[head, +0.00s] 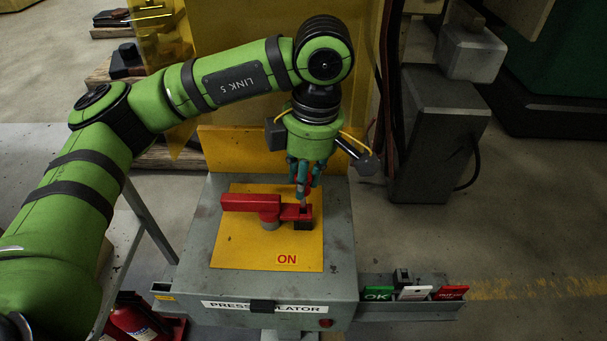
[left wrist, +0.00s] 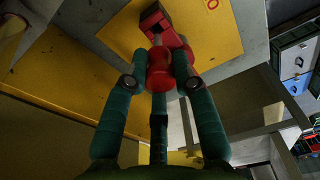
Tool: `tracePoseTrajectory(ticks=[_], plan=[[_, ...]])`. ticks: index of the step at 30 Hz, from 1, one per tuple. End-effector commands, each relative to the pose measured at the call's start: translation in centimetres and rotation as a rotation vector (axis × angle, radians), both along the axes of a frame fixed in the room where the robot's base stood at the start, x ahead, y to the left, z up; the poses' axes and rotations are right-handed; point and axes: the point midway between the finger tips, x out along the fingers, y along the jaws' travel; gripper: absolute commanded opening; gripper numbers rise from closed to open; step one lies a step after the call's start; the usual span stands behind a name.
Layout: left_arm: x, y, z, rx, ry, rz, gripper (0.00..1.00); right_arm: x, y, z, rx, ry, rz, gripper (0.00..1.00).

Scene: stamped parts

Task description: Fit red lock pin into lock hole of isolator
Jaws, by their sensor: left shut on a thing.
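The isolator is a grey box (head: 335,225) with a yellow top plate (head: 240,245), marked ON and carrying a red handle (head: 245,202). My left gripper (head: 303,185) comes down from above over the handle's right end. Its teal fingers are shut on the red lock pin (head: 301,191), which points down. In the left wrist view the red pin head (left wrist: 160,68) sits between the fingertips, with the red handle (left wrist: 156,20) just beyond it. The lock hole is hidden, and I cannot tell whether the pin's tip is in it. My right gripper is not in view.
A grey tray (head: 415,314) with green, white and red tags joins the box's right side. A red fire extinguisher (head: 132,320) stands at lower left. A yellow panel (head: 230,150) rises behind the box. A grey machine (head: 430,140) stands at right; floor at lower right is clear.

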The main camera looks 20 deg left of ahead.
Motion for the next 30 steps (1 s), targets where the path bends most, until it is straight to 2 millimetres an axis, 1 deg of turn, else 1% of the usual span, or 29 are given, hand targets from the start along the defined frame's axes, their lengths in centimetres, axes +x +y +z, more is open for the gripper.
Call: tracePoseTrajectory(ticks=[10, 25, 30], plan=[[0.02, -0.02, -0.07, -0.001, -0.001, 0.000, 0.00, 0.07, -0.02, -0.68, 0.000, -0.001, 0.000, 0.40], [0.01, 0.00, 0.00, 0.000, 0.000, 0.000, 0.00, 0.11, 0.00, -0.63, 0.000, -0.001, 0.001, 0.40], [0.01, 0.00, -0.08, 0.000, 0.000, 0.000, 0.00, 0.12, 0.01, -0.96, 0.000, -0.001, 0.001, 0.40]])
